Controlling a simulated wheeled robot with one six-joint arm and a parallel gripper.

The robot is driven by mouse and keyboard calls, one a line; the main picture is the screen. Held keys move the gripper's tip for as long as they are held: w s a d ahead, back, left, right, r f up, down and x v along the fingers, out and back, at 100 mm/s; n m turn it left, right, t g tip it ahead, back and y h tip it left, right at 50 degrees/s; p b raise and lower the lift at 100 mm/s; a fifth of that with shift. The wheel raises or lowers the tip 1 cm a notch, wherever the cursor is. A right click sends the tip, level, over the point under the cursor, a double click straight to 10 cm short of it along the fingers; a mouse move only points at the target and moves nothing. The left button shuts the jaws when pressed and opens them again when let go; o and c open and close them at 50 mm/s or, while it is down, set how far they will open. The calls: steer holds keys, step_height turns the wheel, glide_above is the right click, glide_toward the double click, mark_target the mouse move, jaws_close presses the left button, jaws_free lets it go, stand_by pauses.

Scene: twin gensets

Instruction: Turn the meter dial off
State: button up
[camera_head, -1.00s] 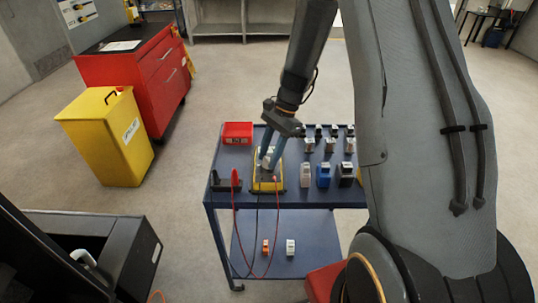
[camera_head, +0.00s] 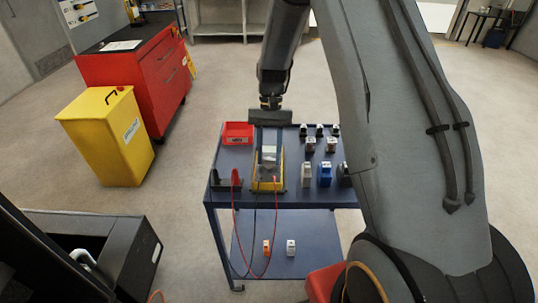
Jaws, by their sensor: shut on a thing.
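The yellow meter (camera_head: 257,185) lies on the blue cart's top, near its left front part, with a red lead and a dark lead running from its lower end. My gripper (camera_head: 268,152) points down over the meter, its two fingers on either side of the pale middle part of the meter's face. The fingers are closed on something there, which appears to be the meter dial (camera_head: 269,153). The dial's setting is too small to read.
The blue cart (camera_head: 215,204) also carries a red bin (camera_head: 238,133), a dark probe holder (camera_head: 222,181) and several small white, blue and black blocks to the right. A yellow bin (camera_head: 105,140) and red cabinet (camera_head: 140,75) stand left.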

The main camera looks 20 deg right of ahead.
steer(key=shift+n+h, duration=0.3)
steer(key=shift+n, duration=0.3)
steer(key=o, duration=1.1)
steer(key=shift+c, duration=0.2)
steer(key=b+v, duration=0.2)
steer(key=v, duration=0.5)
steer(key=shift+w+r, duration=0.2)
steer(key=shift+r, duration=0.15)
